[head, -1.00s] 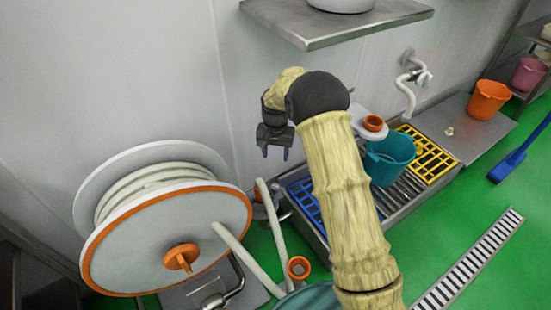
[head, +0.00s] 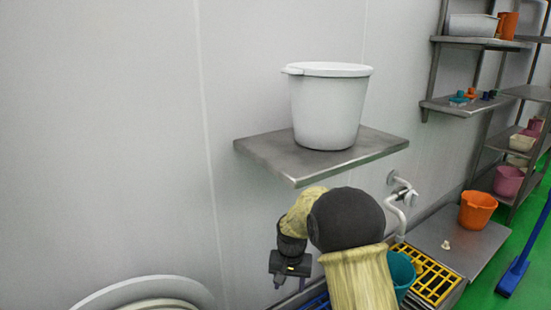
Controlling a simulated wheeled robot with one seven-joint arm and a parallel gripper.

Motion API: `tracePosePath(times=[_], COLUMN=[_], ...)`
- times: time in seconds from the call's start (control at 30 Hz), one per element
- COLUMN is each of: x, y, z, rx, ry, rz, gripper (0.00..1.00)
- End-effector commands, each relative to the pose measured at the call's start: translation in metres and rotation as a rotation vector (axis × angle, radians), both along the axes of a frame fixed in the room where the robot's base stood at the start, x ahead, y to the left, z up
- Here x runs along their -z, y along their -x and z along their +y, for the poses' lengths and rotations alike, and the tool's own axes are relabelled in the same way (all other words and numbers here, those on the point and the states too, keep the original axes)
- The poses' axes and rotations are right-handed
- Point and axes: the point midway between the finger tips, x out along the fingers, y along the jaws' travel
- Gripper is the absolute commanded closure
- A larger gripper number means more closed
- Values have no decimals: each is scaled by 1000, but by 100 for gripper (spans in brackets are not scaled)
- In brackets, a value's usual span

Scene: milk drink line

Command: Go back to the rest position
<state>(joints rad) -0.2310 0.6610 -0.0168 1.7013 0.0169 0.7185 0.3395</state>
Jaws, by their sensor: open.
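My gripper (head: 289,282) hangs fingers-down at the end of my arm in the lower middle of the head view. It is open, and I see nothing between its fingers. It is in front of the grey wall, below and a little left of the metal wall shelf (head: 265,153). My arm's pale, cream-coloured links and dark joint fill the bottom middle and cover part of what lies behind.
A white lidded bucket (head: 328,112) stands on the wall shelf. A teal bucket (head: 402,272), a yellow grate (head: 436,279) and a white pipe (head: 399,215) are right of my arm. An orange bucket (head: 477,210) stands farther right. A hose reel (head: 150,296) shows at lower left.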

Motion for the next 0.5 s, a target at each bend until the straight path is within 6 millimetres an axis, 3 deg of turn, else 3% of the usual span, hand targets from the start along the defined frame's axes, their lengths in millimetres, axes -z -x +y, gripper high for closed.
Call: tracePosePath(times=[0.2,0.5], x=[-39,-63], y=[62,154], z=[-48,-93], rx=[-38,-91], ry=[-1,13], rz=[-58,-128], gripper=[48,48])
